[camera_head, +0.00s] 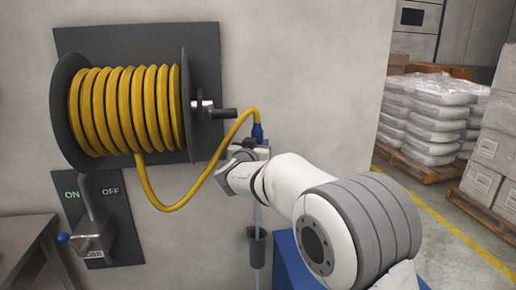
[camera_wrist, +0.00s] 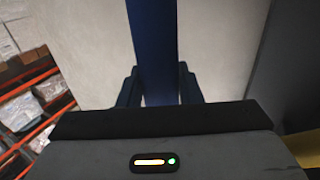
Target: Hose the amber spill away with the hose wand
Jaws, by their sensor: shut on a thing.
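The hose wand has a blue upper part (camera_head: 258,133) joined to the yellow hose (camera_head: 241,121). In the wrist view its blue shaft (camera_wrist: 153,50) stands between my two fingers. My gripper (camera_head: 246,154) is shut on the wand, which is upright beside the wall. A thin pale tube (camera_head: 258,215) runs down below my gripper to a dark cup-like holder (camera_head: 256,247) on the wall and shows again beneath it. I cannot tell whether it sits inside the holder. The amber spill is not in view in either picture.
A hose reel (camera_head: 125,105) hangs on the wall. Below it is an ON/OFF panel (camera_head: 108,195) with a valve lever (camera_head: 92,235). A metal table (camera_head: 25,232) stands lower left. Wrapped sacks (camera_head: 425,115) and boxes (camera_head: 492,150) on pallets stand right, beyond a yellow floor line (camera_head: 455,232).

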